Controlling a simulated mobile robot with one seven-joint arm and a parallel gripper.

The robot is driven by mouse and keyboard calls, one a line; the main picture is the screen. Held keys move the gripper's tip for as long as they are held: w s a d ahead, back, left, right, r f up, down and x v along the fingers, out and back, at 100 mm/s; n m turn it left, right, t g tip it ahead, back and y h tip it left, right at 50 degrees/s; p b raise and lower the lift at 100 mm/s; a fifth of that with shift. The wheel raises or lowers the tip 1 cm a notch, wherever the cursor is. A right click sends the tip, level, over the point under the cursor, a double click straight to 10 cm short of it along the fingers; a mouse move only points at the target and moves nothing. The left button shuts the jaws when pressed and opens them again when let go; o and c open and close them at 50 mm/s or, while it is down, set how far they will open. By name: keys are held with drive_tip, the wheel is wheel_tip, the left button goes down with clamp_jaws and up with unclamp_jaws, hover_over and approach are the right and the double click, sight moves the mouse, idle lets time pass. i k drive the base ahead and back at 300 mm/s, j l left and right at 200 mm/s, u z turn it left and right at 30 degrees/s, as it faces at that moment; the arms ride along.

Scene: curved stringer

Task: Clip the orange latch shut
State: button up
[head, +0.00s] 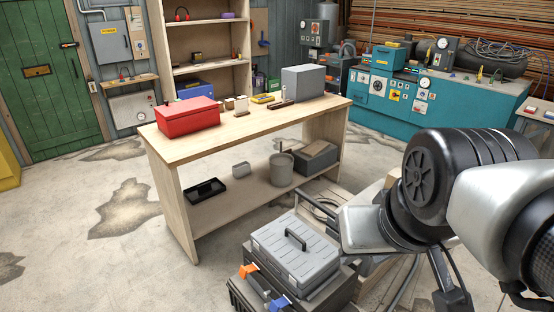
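The orange latch (248,271) is on the front left of a dark toolbox (323,295) on the floor at the bottom of the head view. It looks small and appears to stick out near the box's upper edge; whether it is clipped cannot be told. A blue latch (280,303) sits on the same front side, to its right. A grey ribbed case (296,250) with a dark handle rests on top of the toolbox. My arm reaches in from the right, and its end is up and to the right of the box, apart from the orange latch. My fingertips cannot be made out clearly.
A wooden workbench (180,152) stands behind the toolbox, with a red box (187,114) and a grey box (303,82) on top. Its lower shelf holds a black tray (205,191) and a bucket (279,170). Floor left of the toolbox is clear.

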sight(245, 270)
drive_tip(key=l+u, duration=0.15)
drive_tip(key=i+l+u, duration=0.15)
drive_tip(key=l, duration=0.25)
drive_tip(key=k+j, duration=0.1)
drive_tip(key=j, duration=0.2)
drive_tip(key=k+j, duration=0.1)
drive_tip(key=j, duration=0.15)
drive_tip(key=j+z, duration=0.15)
drive_tip(key=j, duration=1)
drive_tip(key=i+j, duration=0.25)
drive_tip(key=i+j+z, duration=0.1)
drive_tip(key=i+j, duration=0.15)
drive_tip(key=j, duration=0.25)
drive_tip(key=i+j, duration=0.25)
drive_tip(key=j, duration=0.15)
